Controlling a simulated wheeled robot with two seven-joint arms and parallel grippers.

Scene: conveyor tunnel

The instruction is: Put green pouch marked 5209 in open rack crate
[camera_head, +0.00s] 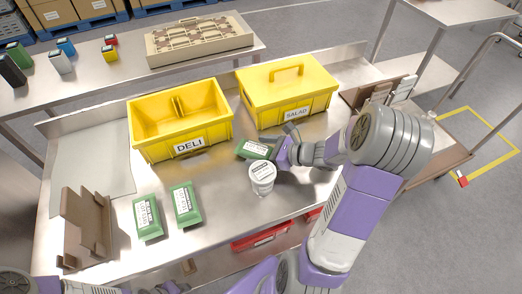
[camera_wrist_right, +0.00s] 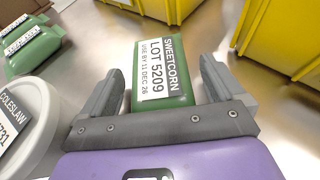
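The green pouch marked LOT 5209 SWEETCORN (camera_wrist_right: 163,75) lies label up on the steel bench. In the head view it shows as a green pouch (camera_head: 252,149) in front of the yellow crates. My right gripper (camera_wrist_right: 163,92) is open, with its fingers on either side of the pouch's near end and narrow gaps visible. The open yellow crate labelled DELI (camera_head: 189,147) stands behind and left of the pouch, with a divider inside. The yellow crate labelled SALAD (camera_head: 293,113) has a lid with a handle.
A white coleslaw tub (camera_head: 262,178) stands close beside the right gripper. Two green pouches (camera_head: 148,218) (camera_head: 185,205) lie at the front left, near a brown cardboard holder (camera_head: 88,225). Red items (camera_head: 262,237) sit below the bench's front edge.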

